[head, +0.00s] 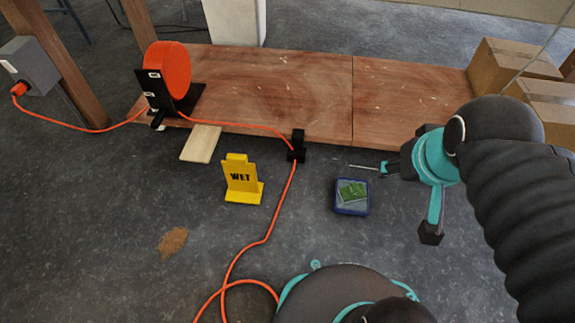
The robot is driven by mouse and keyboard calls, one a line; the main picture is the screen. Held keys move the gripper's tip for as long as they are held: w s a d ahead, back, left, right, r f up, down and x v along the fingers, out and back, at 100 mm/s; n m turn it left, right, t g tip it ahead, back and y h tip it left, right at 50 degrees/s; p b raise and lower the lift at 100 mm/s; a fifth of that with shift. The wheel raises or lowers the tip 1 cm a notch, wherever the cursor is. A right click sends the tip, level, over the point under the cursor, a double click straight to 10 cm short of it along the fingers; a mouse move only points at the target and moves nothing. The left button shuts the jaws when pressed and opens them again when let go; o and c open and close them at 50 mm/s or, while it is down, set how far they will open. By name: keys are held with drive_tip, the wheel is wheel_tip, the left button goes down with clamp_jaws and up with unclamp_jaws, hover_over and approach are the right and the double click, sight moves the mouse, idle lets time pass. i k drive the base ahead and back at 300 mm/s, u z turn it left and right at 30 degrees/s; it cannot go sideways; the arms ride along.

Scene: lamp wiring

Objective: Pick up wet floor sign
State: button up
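The yellow wet floor sign (241,176) stands upright on the dark floor left of centre, with WET in black on its front face. My gripper (410,201) is in the right part of the head view, well to the right of the sign and not touching it. Its lower finger stands out by itself over bare floor with nothing at its tip, so it looks open.
An orange cord (268,235) runs just right of the sign, through a black clip (297,146), from an orange reel (167,69). A blue tray (351,209) with a green board stands right of it. A wooden platform (271,85) lies behind, with cardboard boxes (513,63).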

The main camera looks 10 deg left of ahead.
sight(241, 177)
drive_tip(key=u, duration=1.15)
